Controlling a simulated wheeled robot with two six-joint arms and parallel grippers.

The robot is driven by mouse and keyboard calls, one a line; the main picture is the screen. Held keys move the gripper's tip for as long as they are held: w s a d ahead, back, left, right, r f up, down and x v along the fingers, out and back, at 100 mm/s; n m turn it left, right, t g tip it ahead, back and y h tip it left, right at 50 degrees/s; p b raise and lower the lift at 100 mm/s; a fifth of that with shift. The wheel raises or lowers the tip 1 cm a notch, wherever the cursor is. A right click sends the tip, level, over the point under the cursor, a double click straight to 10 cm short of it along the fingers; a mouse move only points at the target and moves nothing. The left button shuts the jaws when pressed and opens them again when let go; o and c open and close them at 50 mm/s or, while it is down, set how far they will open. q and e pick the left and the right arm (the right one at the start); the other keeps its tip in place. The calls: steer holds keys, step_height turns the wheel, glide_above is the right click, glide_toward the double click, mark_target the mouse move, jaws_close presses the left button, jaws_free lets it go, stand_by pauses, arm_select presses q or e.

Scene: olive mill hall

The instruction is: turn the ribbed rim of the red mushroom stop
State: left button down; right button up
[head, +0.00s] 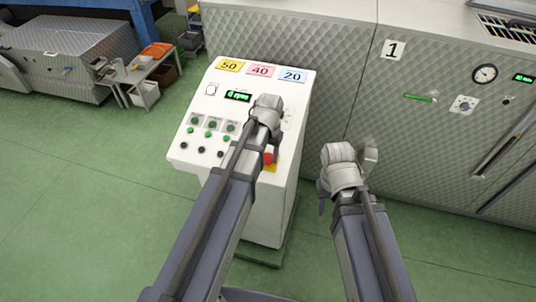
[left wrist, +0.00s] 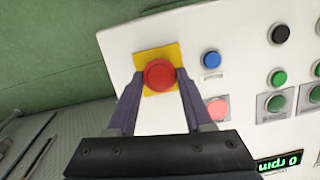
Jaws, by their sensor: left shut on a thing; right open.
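The red mushroom stop (left wrist: 159,75) sits on a yellow square plate (left wrist: 172,52) on the white control console. In the head view the red stop (head: 268,158) shows at the console's lower right, partly hidden by my left gripper. My left gripper (head: 272,150) is over it; in the left wrist view its two fingers (left wrist: 160,83) are closed on either side of the red cap. The ribs of the rim are too small to make out. My right gripper (head: 347,180) is open and empty, right of the console and apart from it.
The console (head: 262,215) carries green, black and blue buttons and a small display (head: 238,96) reading 0 rpm. A blue button (left wrist: 211,60) and a lit pink-red button (left wrist: 217,108) are close beside the stop. A large metal machine (head: 330,60) stands behind. Green floor is clear at left.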

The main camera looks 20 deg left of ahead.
arm_select(q)
steer(key=shift+c, duration=1.5)
jaws_free()
steer(key=shift+r, duration=0.15)
steer(key=r+p, duration=0.3)
steer(key=p, duration=0.1)
steer(key=r+p, duration=0.4)
steer(key=shift+s+d+r, duration=0.1)
steer(key=shift+s+r, duration=0.1)
steer(key=shift+r, duration=0.1)
steer(key=shift+f, duration=0.1)
